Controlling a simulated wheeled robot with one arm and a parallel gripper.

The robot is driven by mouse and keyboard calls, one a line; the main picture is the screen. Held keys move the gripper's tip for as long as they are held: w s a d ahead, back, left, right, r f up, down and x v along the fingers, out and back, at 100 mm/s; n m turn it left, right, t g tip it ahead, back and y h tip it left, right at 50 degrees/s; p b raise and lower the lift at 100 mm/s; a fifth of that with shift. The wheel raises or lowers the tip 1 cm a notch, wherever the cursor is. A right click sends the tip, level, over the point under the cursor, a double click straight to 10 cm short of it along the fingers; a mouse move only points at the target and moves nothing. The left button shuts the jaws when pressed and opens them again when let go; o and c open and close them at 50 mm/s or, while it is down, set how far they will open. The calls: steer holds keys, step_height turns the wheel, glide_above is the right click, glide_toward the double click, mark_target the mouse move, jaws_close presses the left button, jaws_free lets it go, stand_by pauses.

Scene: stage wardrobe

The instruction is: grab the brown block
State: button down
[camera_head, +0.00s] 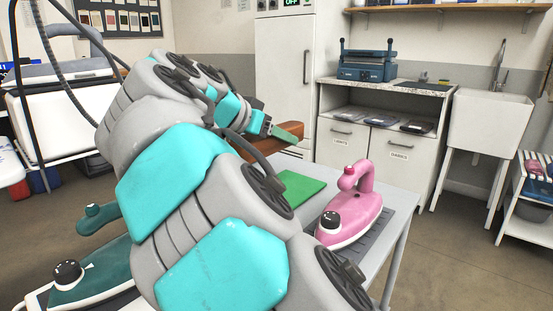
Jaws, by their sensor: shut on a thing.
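My gripper (270,128) is beyond my arm, near the middle of the view. It is shut on a small dull green piece (288,133) that sticks out to the right of the jaws. The brown block (287,146) shows just below and behind this piece, at the far side of the grey table (378,181). My arm hides part of the block's left side. I cannot tell whether the green piece touches the block.
A green mat (301,187) lies on the table. A pink iron (349,215) stands at the table's right side, and a dark green iron (88,270) is at the lower left. A white cabinet (285,85) and sink (488,122) stand behind.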

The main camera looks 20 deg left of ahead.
step_height(320, 180, up, 4)
steer(key=shift+a+f, duration=0.1)
steer(key=shift+r+p, duration=0.95)
steer(key=shift+r, duration=0.9)
